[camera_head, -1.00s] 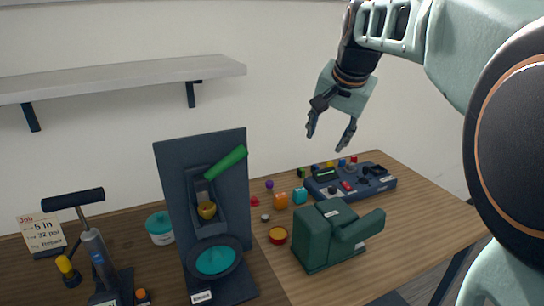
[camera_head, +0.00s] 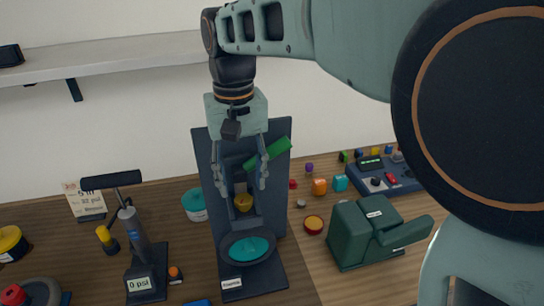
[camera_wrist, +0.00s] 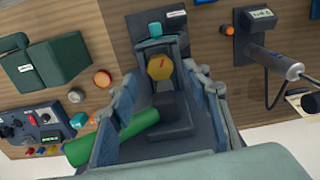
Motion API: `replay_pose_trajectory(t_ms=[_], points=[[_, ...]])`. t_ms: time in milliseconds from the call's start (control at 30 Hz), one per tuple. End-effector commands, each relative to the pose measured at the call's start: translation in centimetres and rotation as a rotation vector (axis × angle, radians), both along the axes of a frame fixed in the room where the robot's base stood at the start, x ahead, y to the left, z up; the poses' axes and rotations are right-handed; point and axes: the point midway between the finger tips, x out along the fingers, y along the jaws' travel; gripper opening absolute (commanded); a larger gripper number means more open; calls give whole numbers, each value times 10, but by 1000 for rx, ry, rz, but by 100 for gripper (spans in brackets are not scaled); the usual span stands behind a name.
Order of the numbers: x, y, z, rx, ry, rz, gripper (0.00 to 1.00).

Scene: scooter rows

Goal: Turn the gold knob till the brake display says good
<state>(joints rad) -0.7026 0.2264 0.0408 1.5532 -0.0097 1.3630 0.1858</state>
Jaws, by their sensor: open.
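The gold knob (camera_head: 243,202) is on a dark upright stand (camera_head: 281,205), below a green bar (camera_head: 268,152). In the wrist view the knob (camera_wrist: 160,66) has a small red mark. My gripper (camera_head: 243,187) is open, pointing down in front of the stand, with its fingers to either side of the knob. In the wrist view my gripper (camera_wrist: 160,75) shows a gap around the knob; I cannot tell whether either finger touches it. A teal oval in a dark ring (camera_head: 247,250) is below the knob. No brake display wording is readable.
A pump (camera_head: 137,240) with a 0 psi display stands left of the stand. A shelf (camera_head: 130,65) runs along the wall above.

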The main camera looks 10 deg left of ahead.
Motion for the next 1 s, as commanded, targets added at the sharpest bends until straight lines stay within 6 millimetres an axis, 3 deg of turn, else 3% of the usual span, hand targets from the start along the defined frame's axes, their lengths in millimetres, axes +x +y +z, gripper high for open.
replay_pose_trajectory(t_ms=[233, 600, 1000], points=[[0, 0, -33, -1, 1, -1, 44], [0, 0, -40, 1, -1, -2, 44], [0, 0, -39, 1, -1, -2, 3]])
